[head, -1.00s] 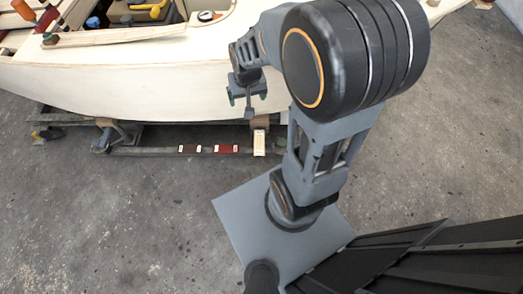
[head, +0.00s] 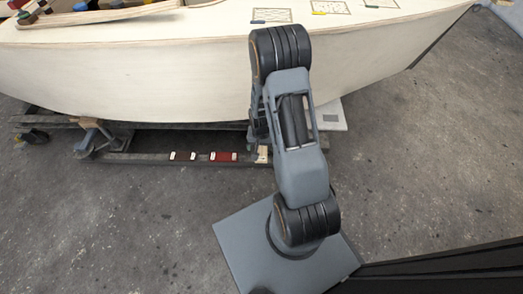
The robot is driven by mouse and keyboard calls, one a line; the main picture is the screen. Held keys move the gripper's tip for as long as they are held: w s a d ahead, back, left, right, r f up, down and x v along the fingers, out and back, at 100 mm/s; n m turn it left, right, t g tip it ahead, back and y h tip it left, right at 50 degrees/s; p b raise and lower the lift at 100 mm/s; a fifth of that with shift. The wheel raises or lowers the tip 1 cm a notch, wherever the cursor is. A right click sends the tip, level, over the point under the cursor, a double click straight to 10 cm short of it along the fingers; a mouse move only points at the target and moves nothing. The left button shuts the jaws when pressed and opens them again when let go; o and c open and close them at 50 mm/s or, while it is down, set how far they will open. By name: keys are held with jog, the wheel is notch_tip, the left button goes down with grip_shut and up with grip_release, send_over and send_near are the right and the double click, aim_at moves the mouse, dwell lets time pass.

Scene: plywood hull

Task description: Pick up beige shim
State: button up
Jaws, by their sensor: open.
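The beige shim (head: 262,154) is a small pale piece at the right end of a row on the low dark rail below the hull. My arm covers its right side, so only part of it shows. My gripper (head: 258,138) is just above the shim in the picture, mostly hidden behind my own arm. Its jaws are open, and nothing is seen held in them. I cannot tell whether they touch the shim.
A red piece (head: 223,157) and a dark brown piece (head: 183,156), both with white ends, lie left of the shim on the rail (head: 135,158). The pale hull (head: 140,75) rises close behind. A light slab (head: 331,115) shows right of my arm.

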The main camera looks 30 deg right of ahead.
aim_at(261, 156)
jog(key=shift+f+b, duration=1.7)
jog(key=shift+f, duration=1.95)
jog(key=shift+r, duration=0.1)
jog(key=c, duration=1.1)
